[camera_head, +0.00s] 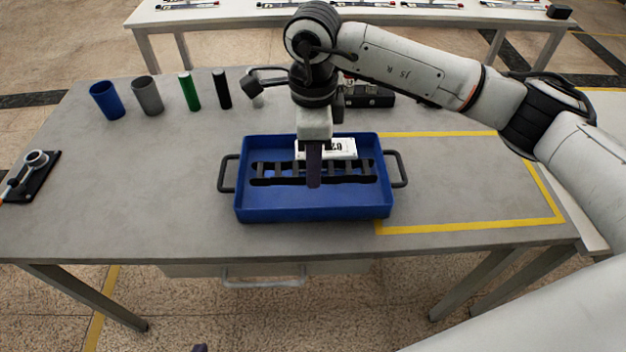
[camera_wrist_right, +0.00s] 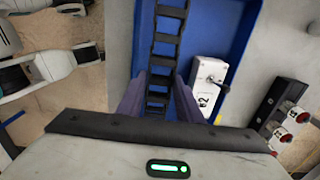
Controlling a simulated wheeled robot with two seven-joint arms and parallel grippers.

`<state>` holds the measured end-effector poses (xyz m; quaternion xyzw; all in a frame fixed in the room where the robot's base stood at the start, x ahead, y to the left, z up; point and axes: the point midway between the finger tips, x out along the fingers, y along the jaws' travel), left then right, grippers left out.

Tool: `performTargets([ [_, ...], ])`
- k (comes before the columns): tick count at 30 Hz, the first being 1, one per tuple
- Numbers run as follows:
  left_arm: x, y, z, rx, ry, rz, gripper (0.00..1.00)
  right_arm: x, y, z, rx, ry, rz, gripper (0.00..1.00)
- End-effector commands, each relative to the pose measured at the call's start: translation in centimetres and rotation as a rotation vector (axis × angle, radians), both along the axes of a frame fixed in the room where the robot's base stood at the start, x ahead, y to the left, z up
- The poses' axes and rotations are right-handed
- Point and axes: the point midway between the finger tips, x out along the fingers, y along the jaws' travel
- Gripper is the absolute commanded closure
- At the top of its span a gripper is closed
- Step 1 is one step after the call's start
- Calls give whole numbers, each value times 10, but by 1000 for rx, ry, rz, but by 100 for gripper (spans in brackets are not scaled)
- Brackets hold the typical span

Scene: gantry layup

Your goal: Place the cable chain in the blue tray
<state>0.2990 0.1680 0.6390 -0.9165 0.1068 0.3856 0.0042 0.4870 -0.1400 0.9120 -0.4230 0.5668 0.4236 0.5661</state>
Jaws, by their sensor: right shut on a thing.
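The black, ladder-like cable chain (camera_head: 345,181) lies lengthwise within the walls of the blue tray (camera_head: 312,214). I cannot tell whether its whole length rests on the tray floor. My right gripper (camera_head: 314,182) points down into the tray and is shut on the cable chain around its middle. In the right wrist view, the chain (camera_wrist_right: 166,38) runs between the purple fingers (camera_wrist_right: 158,105), with the blue tray (camera_wrist_right: 222,22) beneath. Of my left gripper (camera_head: 200,348), only a small dark tip shows at the bottom edge, so its jaws are hidden.
A white labelled box (camera_head: 340,147) sits in the tray behind the chain. Blue (camera_head: 107,101) and grey (camera_head: 148,96) cups, and green (camera_head: 189,92) and black (camera_head: 221,89) cylinders stand at the back left. A yellow-outlined area (camera_head: 470,185) right of the tray is clear.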

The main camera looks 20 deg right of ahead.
Motion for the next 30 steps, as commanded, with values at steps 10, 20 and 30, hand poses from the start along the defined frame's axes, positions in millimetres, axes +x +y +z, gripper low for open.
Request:
performTargets([
  [10, 0, 1, 5, 2, 0, -1, 100, 0, 0, -38, 0, 0, 2, 97],
  [20, -4, 1, 5, 3, 9, -1, 100, 0, 0, -67, 0, -2, 4, 97],
  [30, -5, 1, 1, 3, 11, -2, 100, 0, 0, -70, 0, -1, 4, 52],
])
